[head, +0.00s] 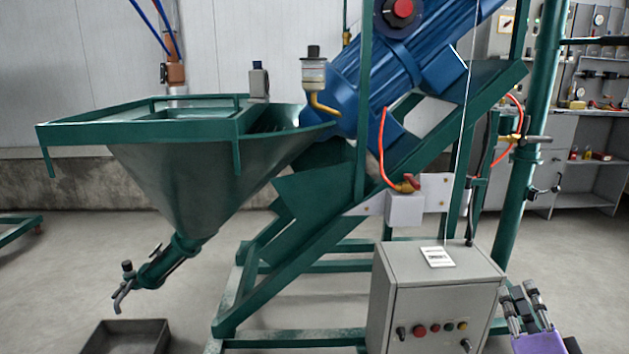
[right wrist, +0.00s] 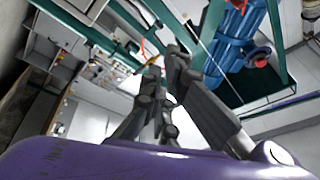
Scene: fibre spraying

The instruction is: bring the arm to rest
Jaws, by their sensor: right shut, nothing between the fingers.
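My right gripper (head: 518,293) shows at the lower right of the head view, with dark fingers above a purple body. It is shut and empty, and stands beside the grey control box, to its right. In the right wrist view the fingers of my right gripper (right wrist: 164,70) come together in the middle, with no object between them. The purple casing fills the bottom of that view. My left gripper is in neither view.
The grey control box (head: 436,300) has knobs and buttons on its front. A green frame carries a cone hopper (head: 190,180) and a blue motor (head: 400,70). A dark tray (head: 125,338) lies on the floor at lower left. Shelves (head: 585,160) stand at the back right.

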